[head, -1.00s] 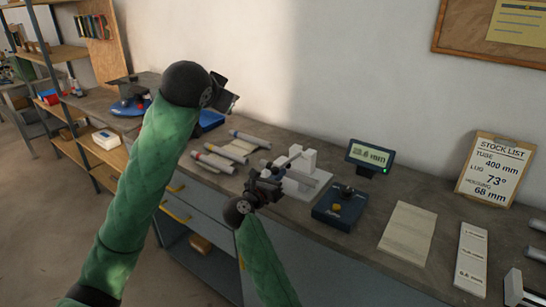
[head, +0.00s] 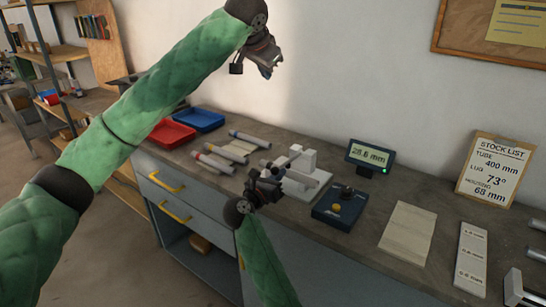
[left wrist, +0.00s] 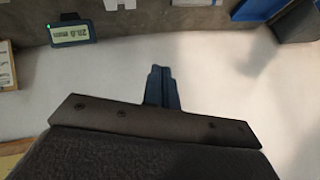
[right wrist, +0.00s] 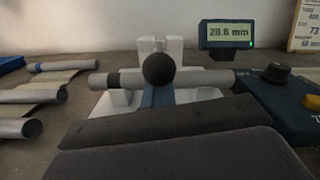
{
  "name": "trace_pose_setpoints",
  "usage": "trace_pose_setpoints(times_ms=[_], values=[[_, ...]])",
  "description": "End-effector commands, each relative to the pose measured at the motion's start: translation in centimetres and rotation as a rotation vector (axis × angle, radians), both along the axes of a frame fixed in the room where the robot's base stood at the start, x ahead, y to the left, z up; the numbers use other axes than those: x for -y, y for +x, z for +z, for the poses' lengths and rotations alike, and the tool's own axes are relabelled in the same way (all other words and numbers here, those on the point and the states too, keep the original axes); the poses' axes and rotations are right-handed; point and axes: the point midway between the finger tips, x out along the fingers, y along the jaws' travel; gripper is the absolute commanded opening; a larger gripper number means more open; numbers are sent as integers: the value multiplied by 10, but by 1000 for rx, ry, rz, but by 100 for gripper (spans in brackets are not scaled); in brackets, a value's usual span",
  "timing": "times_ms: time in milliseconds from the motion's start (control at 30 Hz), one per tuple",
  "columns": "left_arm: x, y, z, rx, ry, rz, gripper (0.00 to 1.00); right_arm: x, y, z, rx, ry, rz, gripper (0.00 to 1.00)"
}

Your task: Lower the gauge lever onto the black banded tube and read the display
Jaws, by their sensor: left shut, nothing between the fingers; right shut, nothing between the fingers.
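The white gauge stand (head: 312,180) is on the bench, with a grey tube (right wrist: 205,79) lying level across it. A dark band (right wrist: 90,80) shows near the tube's left end in the right wrist view. The lever's black ball knob (right wrist: 158,68) appears in front of the tube. My right gripper (head: 266,180) is shut and empty at the gauge; its blue fingers (right wrist: 149,98) are partly hidden by the knob, and I cannot tell whether they touch it. The display (head: 370,155) appears to read 28.6 mm. My left gripper (head: 270,68) is shut and empty, raised high near the wall.
Several tubes (head: 214,163) lie left of the gauge. A red tray (head: 170,134) and a blue tray (head: 203,119) are farther left. A blue control box with a knob (head: 340,207) stands right of the gauge, then a pale board (head: 408,232) and a stock list (head: 493,168).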

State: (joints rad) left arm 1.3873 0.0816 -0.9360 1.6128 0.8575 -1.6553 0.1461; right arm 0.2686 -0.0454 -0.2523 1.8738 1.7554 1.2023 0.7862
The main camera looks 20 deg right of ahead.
Motion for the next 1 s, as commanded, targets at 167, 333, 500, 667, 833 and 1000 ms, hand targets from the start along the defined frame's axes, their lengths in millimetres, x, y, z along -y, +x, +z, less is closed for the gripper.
trace_pose_setpoints(times_ms=[167,333,500,667,833,1000], values=[[1,17,-62,-227,39,45,0,0,0,0,0,0,0,0],[-3,23,-112,-473,44,107,0,0,0,0,0,0,0,0],[-6,17,-124,-673,8,159,0,0,0,0,0,0,0,0],[-5,5,-124,-757,-9,209,0,0,0,0,0,0,0,0],[-4,5,-128,-765,-16,244,0,0,0,0,0,0,0,0],[1,4,-148,-765,-16,245,0,0,0,0,0,0,0,0]])
